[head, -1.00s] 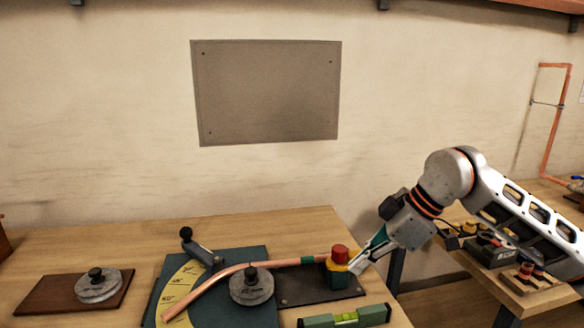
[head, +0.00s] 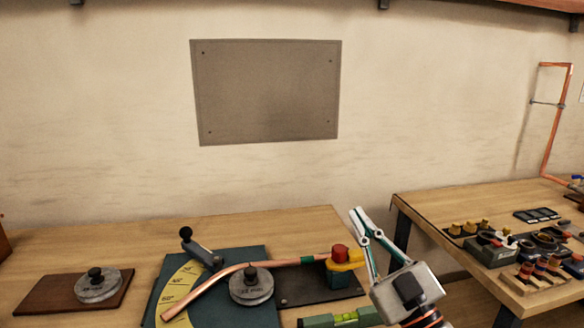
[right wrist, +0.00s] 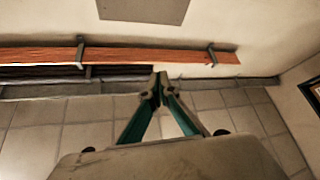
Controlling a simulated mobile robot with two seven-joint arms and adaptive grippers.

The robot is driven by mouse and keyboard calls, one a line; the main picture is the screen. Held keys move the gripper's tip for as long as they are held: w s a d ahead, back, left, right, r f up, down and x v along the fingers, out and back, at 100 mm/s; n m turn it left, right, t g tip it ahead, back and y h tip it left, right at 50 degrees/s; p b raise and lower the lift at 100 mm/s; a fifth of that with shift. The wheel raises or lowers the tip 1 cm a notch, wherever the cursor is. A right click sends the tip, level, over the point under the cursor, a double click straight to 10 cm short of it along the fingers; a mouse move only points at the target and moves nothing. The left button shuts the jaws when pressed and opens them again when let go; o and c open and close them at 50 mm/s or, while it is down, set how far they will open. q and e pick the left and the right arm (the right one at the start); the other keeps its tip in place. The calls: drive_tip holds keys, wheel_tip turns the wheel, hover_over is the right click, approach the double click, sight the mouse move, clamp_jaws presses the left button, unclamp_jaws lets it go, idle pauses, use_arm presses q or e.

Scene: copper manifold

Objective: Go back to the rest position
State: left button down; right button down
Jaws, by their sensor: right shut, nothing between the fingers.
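My right gripper (head: 357,212) is raised at the lower middle-right of the head view, its fingers pointing up, in front of the gap between two benches. In the right wrist view its fingertips (right wrist: 160,80) meet with nothing between them. A bent copper pipe (head: 222,280) lies across the green bending plate (head: 233,312), by the round former (head: 251,287). Its straight end reaches a block with a red knob (head: 340,252), just left of the gripper and apart from it in the picture. My left gripper is not in view.
A green spirit level (head: 318,321) lies at the front edge of the left bench. A wooden board with a metal disc (head: 97,287) is at left. The right bench (head: 420,206) holds several fittings and tools. A copper pipe (head: 556,120) runs on the right wall.

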drive_tip(key=s+d+f+m+g+h, duration=0.1)
drive_tip(key=d+f+m+g+h, duration=0.15)
drive_tip(key=d+f+h, duration=0.55)
drive_tip(key=s+d+f+m+g+h, duration=0.2)
drive_tip(key=d+f+m+h, duration=0.25)
drive_tip(key=d+f, duration=0.4)
drive_tip(key=s+d+f+n+g+h, duration=0.15)
drive_tip(key=s+d+f+g, duration=0.3)
drive_tip(key=s+f, duration=0.5)
drive_tip(key=s+d+f+n+g+h, duration=0.1)
drive_tip(key=s+d+f+n+g, duration=0.15)
drive_tip(key=s+f+g, duration=0.5)
drive_tip(key=a+f+m+t+y, duration=0.3)
drive_tip(key=a+f+t+y, duration=0.3)
drive_tip(key=a+f, duration=1)
drive_tip(key=shift+f+y, duration=0.5)
